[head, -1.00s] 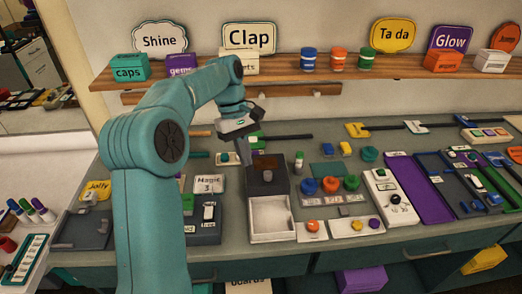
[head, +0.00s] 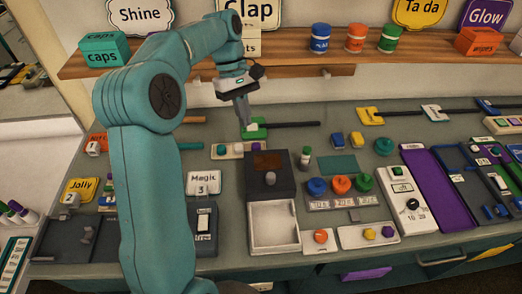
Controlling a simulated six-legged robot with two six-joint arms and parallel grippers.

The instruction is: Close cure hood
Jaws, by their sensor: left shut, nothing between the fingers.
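The cure hood (head: 270,186) is a dark grey box with a brown window on top and a small round knob near its front. It sits behind a white open-topped tray (head: 273,246), whose inside is uncovered and looks empty. My left gripper (head: 244,122) is shut and empty. It points down beyond the hood's back left corner, close to a green and white piece in the picture, apart from the hood. I cannot tell its exact height. My right gripper is not in view.
A labelled strip with buttons (head: 240,151) lies just behind the hood. A green-capped bottle (head: 305,158) stands to its right. Blue, orange and green knobs (head: 341,184) are farther right. A wooden shelf (head: 290,62) runs above.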

